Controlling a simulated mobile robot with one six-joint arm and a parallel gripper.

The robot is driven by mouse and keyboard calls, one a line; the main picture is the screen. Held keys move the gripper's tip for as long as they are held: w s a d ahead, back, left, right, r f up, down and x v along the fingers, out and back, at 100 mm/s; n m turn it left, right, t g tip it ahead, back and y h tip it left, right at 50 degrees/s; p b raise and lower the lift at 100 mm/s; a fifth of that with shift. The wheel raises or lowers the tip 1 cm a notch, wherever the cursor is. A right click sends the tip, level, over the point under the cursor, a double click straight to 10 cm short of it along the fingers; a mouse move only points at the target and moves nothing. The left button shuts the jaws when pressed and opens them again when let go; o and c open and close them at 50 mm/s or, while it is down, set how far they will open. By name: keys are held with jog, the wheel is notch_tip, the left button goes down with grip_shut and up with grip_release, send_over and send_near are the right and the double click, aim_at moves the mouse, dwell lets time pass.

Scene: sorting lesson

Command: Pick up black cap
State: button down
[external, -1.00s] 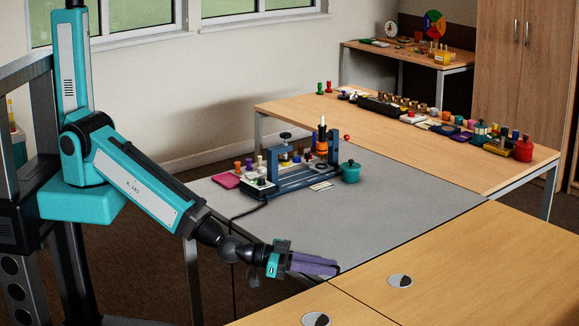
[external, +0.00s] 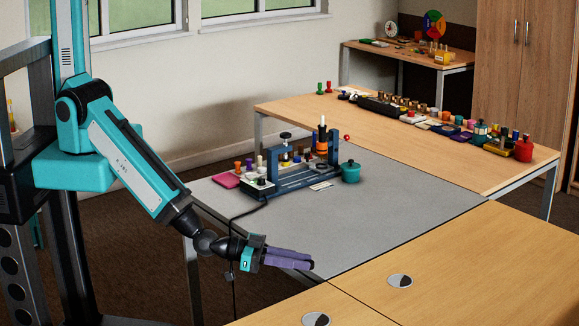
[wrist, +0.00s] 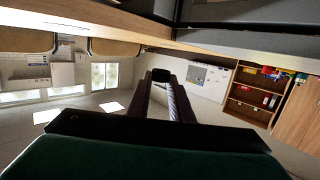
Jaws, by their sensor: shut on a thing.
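My gripper (external: 309,261) has purple fingers and is held low in front of the near left edge of the grey table. In the wrist view the gripper (wrist: 163,82) is shut on a small dark piece, the black cap (wrist: 160,75), at the fingertips.
The grey table (external: 390,208) has a blue fixture (external: 290,180) with small coloured pieces, a pink block (external: 226,180) and a teal pot (external: 350,172) at its back left. Its right part is clear. Wooden tables (external: 470,270) adjoin it, and one behind bears several coloured pieces.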

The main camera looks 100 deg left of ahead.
jog(key=shift+s+a+r+p, duration=0.1)
jog(key=shift+s+p, duration=0.35)
jog(key=shift+s, duration=0.1)
